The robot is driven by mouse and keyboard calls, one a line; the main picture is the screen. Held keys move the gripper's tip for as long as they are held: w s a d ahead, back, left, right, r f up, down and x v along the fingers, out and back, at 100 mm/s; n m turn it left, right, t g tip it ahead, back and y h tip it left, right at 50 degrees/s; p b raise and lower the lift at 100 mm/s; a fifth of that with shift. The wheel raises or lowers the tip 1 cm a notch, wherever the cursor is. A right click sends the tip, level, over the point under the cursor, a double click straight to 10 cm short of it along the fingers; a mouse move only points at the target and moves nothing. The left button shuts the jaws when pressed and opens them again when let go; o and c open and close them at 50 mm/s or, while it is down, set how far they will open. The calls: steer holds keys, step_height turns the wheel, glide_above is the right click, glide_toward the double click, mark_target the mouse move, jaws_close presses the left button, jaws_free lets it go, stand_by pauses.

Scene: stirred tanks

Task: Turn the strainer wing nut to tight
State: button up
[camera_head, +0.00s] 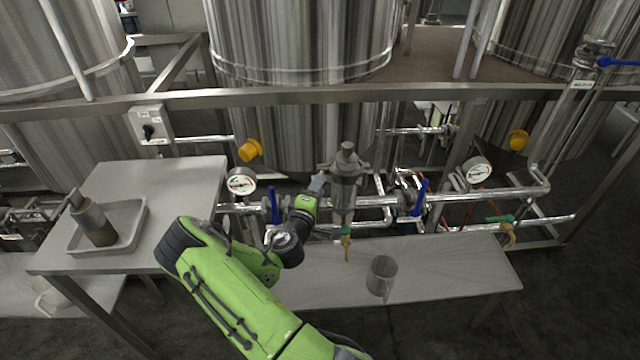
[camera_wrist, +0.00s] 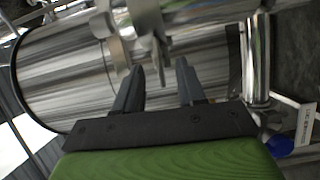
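The strainer (camera_head: 345,190) is an upright shiny metal housing in the pipe line, with a knob-like top. My gripper (camera_head: 318,184) is at its left side, close to the clamp band below the top. In the wrist view my gripper (camera_wrist: 160,70) has its two dark fingers apart, with a gap between them. A metal clamp part with a small lug, likely the wing nut (camera_wrist: 158,48), lies just past the fingertips, roughly in line with the gap. I cannot tell whether the fingers touch it. In the head view the wing nut is too small to make out.
Blue-handled valves (camera_head: 419,198) and round gauges (camera_head: 241,181) sit along the pipe on both sides. A grey tray (camera_head: 131,226) with a cylinder is on the left table. A steel rail (camera_head: 300,97) runs behind.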

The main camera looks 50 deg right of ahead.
steer(key=shift+x, duration=1.4)
jaws_close()
steer(key=shift+m, duration=0.3)
steer(key=m+t+y+p, duration=0.1)
steer(key=m+y+p, duration=0.1)
steer(key=m+p, duration=0.1)
steer(key=m+t+y+p, duration=0.1)
steer(key=m+y+p, duration=0.1)
steer(key=m, duration=0.3)
steer(key=m+t+y+p, duration=0.1)
steer(key=m+y+p, duration=0.1)
steer(key=m+p, duration=0.2)
steer(key=shift+s+d+r+y+p, duration=0.1)
steer(key=shift+s+r+y+p, duration=0.2)
steer(key=shift+p, duration=0.25)
steer(key=shift+f, duration=0.1)
